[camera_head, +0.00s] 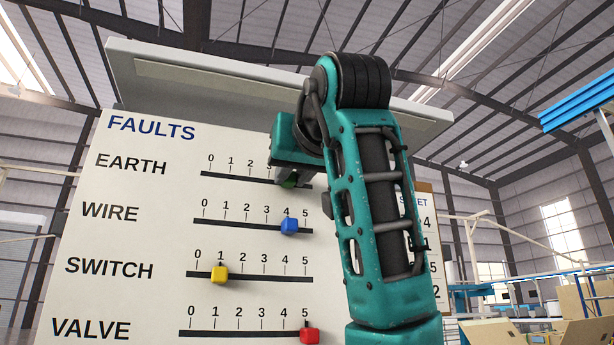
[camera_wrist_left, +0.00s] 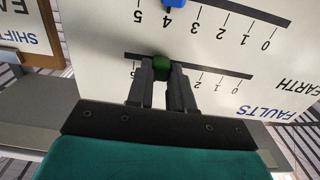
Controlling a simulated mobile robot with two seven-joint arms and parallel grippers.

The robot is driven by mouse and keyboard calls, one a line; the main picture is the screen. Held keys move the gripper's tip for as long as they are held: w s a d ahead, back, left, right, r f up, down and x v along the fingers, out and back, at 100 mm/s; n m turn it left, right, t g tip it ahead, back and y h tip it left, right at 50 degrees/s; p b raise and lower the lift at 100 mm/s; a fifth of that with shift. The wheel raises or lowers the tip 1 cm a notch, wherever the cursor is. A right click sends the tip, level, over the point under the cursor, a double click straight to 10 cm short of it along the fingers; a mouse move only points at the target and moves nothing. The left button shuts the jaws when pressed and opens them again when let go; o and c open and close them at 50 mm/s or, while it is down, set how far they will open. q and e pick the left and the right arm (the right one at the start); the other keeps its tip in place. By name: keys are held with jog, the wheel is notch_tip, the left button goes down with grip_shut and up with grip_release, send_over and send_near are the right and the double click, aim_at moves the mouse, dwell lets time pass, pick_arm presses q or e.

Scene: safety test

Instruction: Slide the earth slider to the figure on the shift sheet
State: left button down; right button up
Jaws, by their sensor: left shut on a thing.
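The earth slider is a green knob (camera_head: 289,182) on the top slot of the white FAULTS board (camera_head: 130,215). It also shows in the left wrist view (camera_wrist_left: 162,68), where the picture is upside down. My left gripper (camera_head: 290,172) is shut on this knob, with a finger on each side. The knob sits at about the 4 mark, whose numeral the gripper hides. The shift sheet (camera_head: 424,200) is at the right, mostly behind my left arm. Its top visible figure reads 4; the row names are hidden. My right gripper is not in view.
Below are a blue wire slider (camera_head: 289,226) near 4, a yellow switch slider (camera_head: 219,274) at 1 and a red valve slider (camera_head: 309,335) at 5. A pale ledge (camera_head: 230,80) overhangs the board. Cardboard boxes (camera_head: 580,300) stand at the lower right.

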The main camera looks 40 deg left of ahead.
pick_arm(q)
jog(key=c, duration=1.5)
grip_release()
jog(key=shift+w+d, duration=0.1)
jog(key=shift+w, duration=0.05)
jog(key=o, duration=0.5)
jog(key=b+v, duration=0.1)
jog(key=v, duration=1.2)
